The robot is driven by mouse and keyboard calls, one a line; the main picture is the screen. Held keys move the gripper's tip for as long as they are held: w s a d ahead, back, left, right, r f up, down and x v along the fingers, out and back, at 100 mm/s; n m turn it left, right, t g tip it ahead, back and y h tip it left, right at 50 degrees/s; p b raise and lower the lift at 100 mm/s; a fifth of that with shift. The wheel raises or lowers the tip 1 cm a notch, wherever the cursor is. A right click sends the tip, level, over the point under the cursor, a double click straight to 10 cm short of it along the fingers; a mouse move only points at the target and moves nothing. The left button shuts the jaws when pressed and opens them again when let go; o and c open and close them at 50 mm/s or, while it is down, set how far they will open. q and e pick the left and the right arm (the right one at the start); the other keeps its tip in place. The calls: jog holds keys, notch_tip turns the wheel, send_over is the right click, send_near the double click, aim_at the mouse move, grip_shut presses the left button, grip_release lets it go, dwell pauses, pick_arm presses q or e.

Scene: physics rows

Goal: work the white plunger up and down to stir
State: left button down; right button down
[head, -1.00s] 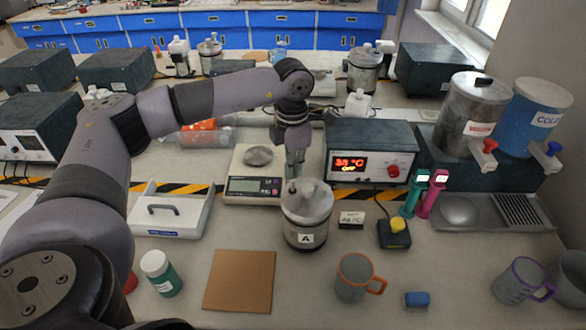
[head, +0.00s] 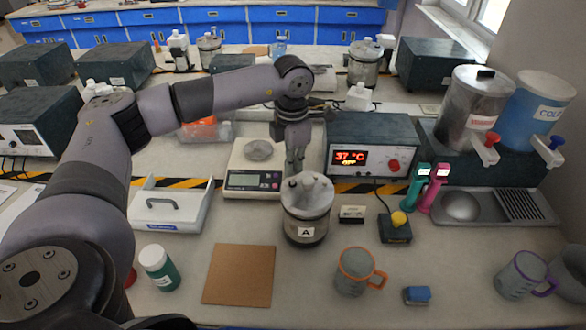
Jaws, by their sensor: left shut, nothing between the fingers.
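The jar marked A (head: 305,228) stands upright on the bench in front of the heater unit. Its grey-white lid carries a short white plunger knob (head: 308,179), which stands low on the lid. My left gripper (head: 295,168) points down just behind and above the lid, left of the knob. It is shut and looks empty; whether its tips touch the lid is hard to tell. My right gripper does not show.
A scale (head: 245,180) stands left of the jar, and the heater unit (head: 397,148) reads 37 °C behind it. A grey mug (head: 352,275), a cork mat (head: 239,275) and a yellow-button box (head: 396,230) are in front. A green-white bottle (head: 158,268) stands at left.

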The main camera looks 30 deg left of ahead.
pick_arm(q)
jog(key=shift+f+b, duration=0.65)
jog(key=shift+f, duration=0.4)
jog(key=shift+r, duration=0.2)
jog(key=shift+r+p, duration=1.25)
jog(key=shift+r, duration=0.7)
notch_tip(320, 180, up, 5)
jog(key=p, duration=0.3)
